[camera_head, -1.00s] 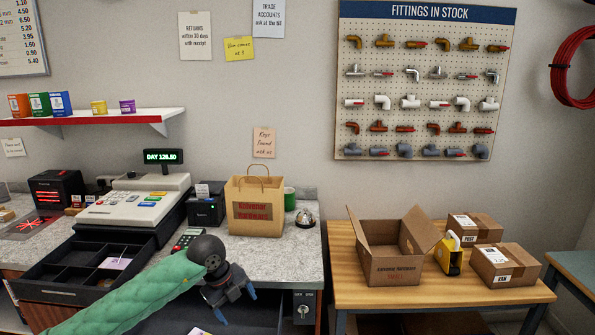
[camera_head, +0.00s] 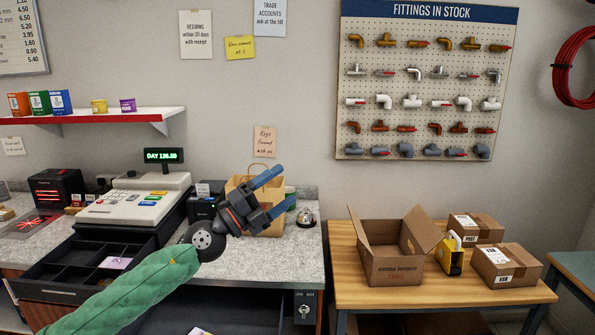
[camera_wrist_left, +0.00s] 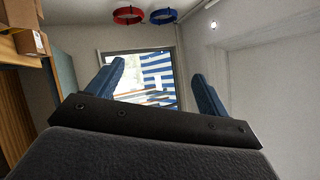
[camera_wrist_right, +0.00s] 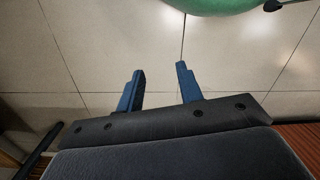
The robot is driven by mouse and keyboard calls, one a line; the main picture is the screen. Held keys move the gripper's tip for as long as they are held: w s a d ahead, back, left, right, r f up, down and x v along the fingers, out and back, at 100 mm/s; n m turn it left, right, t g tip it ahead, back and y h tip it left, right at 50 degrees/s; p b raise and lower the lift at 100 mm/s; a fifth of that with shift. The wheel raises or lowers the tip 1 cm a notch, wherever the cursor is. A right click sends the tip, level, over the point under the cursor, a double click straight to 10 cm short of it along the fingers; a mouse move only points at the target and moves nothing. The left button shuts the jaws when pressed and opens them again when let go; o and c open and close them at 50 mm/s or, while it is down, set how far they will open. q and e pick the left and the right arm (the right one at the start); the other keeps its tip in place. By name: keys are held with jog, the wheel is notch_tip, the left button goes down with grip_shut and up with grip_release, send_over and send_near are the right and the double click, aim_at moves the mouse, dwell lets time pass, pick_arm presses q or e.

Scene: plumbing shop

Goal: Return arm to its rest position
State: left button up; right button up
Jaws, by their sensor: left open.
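My left arm, in a green sleeve, comes in from the lower left in the head view. My left gripper (camera_head: 273,193) is raised above the counter, in front of the paper bag, with its blue fingers pointing up and right. In the left wrist view its fingers (camera_wrist_left: 158,85) stand wide apart with nothing between them. My right gripper shows only in the right wrist view, where its blue fingers (camera_wrist_right: 161,88) are apart and empty above a tiled floor.
The paper bag (camera_head: 241,190) is partly hidden behind my left gripper. A bell (camera_head: 306,218) stands to its right. The open till drawer (camera_head: 70,272) is left of my arm. An open cardboard box (camera_head: 392,265) stands on the wooden table (camera_head: 350,296).

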pick_arm(q)
jog(key=w+a+r+n+t+y, duration=0.2)
jog(key=a+r+n+t+y, duration=0.2)
jog(key=a+n+t+y, duration=0.9)
jog(key=s+a+f+n+g+y+b, duration=0.15)
jog(key=f+n+g+y, duration=0.35)
jog(key=f, duration=0.5)
jog(key=s+a+f+n+g+y+b, duration=0.1)
jog(key=s+f+n+g+y, duration=0.15)
jog(key=f+n+y, duration=0.4)
jog(key=s+d+f+n+g+h+b, duration=0.1)
jog(key=s+f+g+h, duration=0.15)
jog(key=s+f, duration=0.6)
jog(key=s+d+f+n+g+h+b, duration=0.15)
jog(key=s+f+g, duration=0.25)
jog(key=f, duration=0.9)
jog(key=s+d+f+g+h+b, duration=0.1)
jog(key=s+f+g+h+b, duration=0.15)
jog(key=s+f, duration=0.55)
jog(key=s+f+n+g+b, duration=0.2)
jog(key=s+f+g, duration=0.4)
jog(key=s+f, duration=1.5)
jog(key=shift+d, duration=0.45)
pick_arm(e)
jog(key=a+r+t+y, duration=0.1)
jog(key=a+r+t, duration=0.1)
jog(key=r, duration=2.1)
jog(key=shift+a, duration=0.5)
